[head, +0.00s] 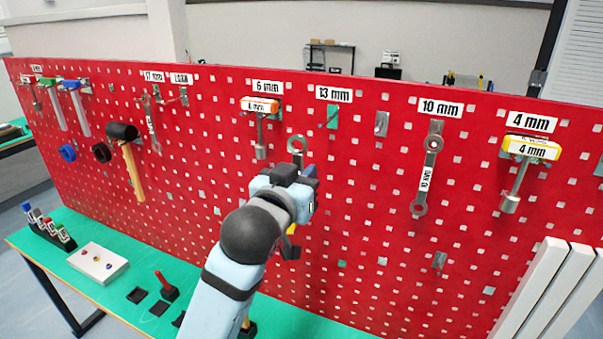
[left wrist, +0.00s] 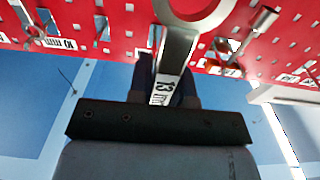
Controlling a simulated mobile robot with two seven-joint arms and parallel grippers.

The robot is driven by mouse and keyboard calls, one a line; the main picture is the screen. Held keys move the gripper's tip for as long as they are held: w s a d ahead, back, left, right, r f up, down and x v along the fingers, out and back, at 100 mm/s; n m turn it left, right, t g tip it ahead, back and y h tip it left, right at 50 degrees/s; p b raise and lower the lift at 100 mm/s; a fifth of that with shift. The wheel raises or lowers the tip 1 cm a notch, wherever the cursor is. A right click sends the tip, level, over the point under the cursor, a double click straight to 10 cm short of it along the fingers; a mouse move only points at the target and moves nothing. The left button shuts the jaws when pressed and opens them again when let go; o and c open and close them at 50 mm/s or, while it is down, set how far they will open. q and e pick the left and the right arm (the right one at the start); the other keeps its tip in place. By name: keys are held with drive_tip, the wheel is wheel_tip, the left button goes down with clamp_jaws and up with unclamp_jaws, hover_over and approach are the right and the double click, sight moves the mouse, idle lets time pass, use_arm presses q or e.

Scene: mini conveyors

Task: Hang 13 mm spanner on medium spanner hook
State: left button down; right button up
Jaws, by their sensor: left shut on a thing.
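The 13 mm spanner stands upright in my left gripper (head: 298,176); its ring end (head: 297,145) points up in the head view. In the left wrist view the spanner's shaft (left wrist: 172,58), labelled 13 mm, runs between the fingers (left wrist: 165,88) of my shut left gripper, with the large ring beyond. The lower part of the spanner is hidden by the gripper. A green hook (head: 332,117) sits under the 13 mm label (head: 333,94) on the red pegboard. The ring is below and left of that hook in the picture, apart from it. My right gripper is not in view.
On the red pegboard (head: 375,230), a tool with a white-and-orange handle (head: 260,105) hangs left of the hook. A bare metal hook (head: 381,124) and the 10 mm spanner (head: 426,177) are to the right. A green bench (head: 130,270) runs below.

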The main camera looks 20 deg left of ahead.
use_arm(q)
drive_tip(key=p, duration=0.1)
approach(331, 146)
drive_tip(key=shift+w+d+r, duration=0.1)
drive_tip(key=shift+w+r, duration=0.1)
drive_tip(key=shift+w, duration=1)
drive_tip(key=shift+w+r, duration=0.15)
drive_tip(key=shift+w, duration=1.05)
drive_tip(key=shift+w+d+r, duration=0.1)
drive_tip(key=shift+w+r, duration=0.1)
drive_tip(key=shift+w, duration=1)
drive_tip(key=shift+f, duration=0.35)
drive_tip(key=c, duration=1)
unclamp_jaws()
drive_tip(key=shift+o, duration=0.2)
drive_tip(key=shift+f, duration=0.1)
